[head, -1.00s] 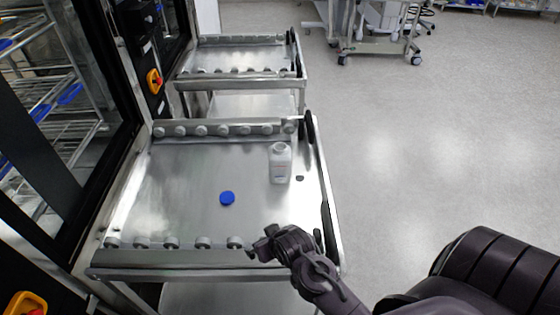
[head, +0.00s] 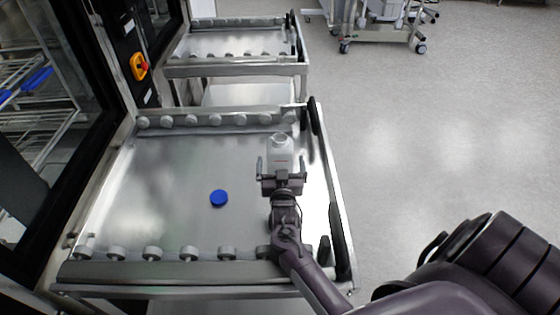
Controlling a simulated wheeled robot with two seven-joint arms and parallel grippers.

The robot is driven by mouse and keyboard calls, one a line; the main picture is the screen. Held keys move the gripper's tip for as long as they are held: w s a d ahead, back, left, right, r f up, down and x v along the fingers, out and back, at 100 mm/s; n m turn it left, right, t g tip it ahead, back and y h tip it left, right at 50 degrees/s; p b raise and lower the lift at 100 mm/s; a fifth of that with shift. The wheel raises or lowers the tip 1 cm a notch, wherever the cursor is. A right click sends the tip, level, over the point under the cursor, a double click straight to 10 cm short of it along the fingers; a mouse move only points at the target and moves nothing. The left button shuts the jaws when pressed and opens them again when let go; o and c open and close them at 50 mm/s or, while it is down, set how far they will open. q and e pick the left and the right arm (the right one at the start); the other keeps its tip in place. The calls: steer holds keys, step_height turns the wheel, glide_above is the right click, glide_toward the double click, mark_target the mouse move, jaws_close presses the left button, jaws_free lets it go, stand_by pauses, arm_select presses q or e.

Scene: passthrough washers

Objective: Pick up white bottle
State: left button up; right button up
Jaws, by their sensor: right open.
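The white bottle (head: 281,152) stands upright on the steel cart top (head: 165,185), towards its far right part. My right gripper (head: 281,168) is open and faces the bottle from the near side, one finger at each side of its lower part. The gripper hides the bottle's base, and I cannot tell whether the fingers touch it. My left gripper is not in the head view.
A blue cap (head: 219,198) lies on the cart top, left of my right gripper. Rollers line the cart's near and far edges. A second steel cart (head: 235,68) stands behind. A glass-doored machine (head: 50,120) is at the left.

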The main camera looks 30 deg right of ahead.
mark_target(280, 149)
steer(key=b+x, duration=0.2)
steer(key=x, duration=0.1)
steer(key=b+x, duration=0.1)
steer(key=x, duration=0.1)
steer(key=shift+w+f, duration=0.1)
steer(key=shift+f, duration=0.2)
steer(key=shift+w+d+r, duration=0.1)
steer(key=shift+w+d, duration=0.05)
steer(key=shift+w, duration=0.15)
steer(key=shift+w+d+r, duration=0.1)
steer(key=shift+w+d, duration=0.05)
steer(key=c, duration=1)
steer(key=shift+c, duration=0.2)
steer(key=shift+r, duration=0.1)
step_height(280, 149, up, 20)
